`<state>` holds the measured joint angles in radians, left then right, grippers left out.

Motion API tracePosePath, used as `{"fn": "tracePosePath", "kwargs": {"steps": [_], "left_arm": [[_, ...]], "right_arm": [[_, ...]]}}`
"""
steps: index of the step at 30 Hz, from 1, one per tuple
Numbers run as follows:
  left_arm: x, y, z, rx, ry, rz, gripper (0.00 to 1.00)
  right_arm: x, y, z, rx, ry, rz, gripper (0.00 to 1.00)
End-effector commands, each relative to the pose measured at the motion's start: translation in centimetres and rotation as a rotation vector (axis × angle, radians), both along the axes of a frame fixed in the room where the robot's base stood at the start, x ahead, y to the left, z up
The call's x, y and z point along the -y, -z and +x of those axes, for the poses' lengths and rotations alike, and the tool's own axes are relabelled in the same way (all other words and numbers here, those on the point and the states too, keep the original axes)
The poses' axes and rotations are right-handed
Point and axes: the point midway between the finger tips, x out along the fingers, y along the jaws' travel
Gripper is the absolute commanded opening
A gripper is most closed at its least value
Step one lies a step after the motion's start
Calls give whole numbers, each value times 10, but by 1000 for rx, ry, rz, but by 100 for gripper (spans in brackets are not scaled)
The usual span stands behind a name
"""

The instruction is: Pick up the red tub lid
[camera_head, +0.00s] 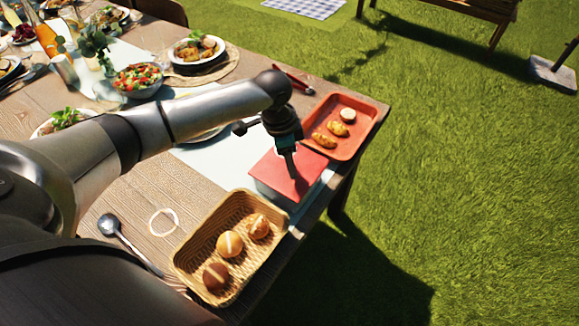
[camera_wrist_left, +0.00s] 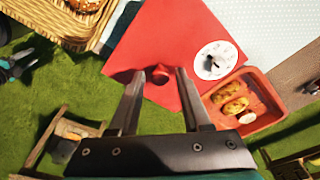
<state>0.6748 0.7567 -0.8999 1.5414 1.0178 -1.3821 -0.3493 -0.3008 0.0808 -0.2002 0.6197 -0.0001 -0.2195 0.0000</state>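The red tub lid (camera_head: 277,168) sits flat on a pale tub (camera_head: 268,193) at the table's edge, between a bread basket and a red tray. In the left wrist view the lid (camera_wrist_left: 160,35) lies beneath the fingers, with a raised red knob (camera_wrist_left: 150,83) near the fingertips. My left gripper (camera_head: 291,176) is over the lid, pointing down. In the wrist view its two fingers (camera_wrist_left: 160,75) are apart, the knob showing around and between their tips; contact is unclear. A small dark and teal part at the wrist view's left edge looks like my right gripper (camera_wrist_left: 17,66).
A wicker basket (camera_head: 188,262) of rolls is close on the near side. A red-orange tray (camera_head: 373,120) with pastries is on the far side. A white round thing with dark marks (camera_wrist_left: 215,60) shows by the lid. Grass lies beyond the table edge.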

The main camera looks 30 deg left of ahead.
Motion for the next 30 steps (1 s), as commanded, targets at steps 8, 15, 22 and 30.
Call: {"fn": "tracePosePath", "kwargs": {"steps": [8,15,22,30], "left_arm": [[0,0,0,0,0,0,15],[0,0,0,0,0,0,0],[0,0,0,0,0,0,0],[0,0,0,1,0,-1,0]], "right_arm": [[0,0,1,1,0,0,50],[0,0,1,2,0,0,50],[0,0,1,2,1,1,50],[0,0,1,2,1,1,50]]}}
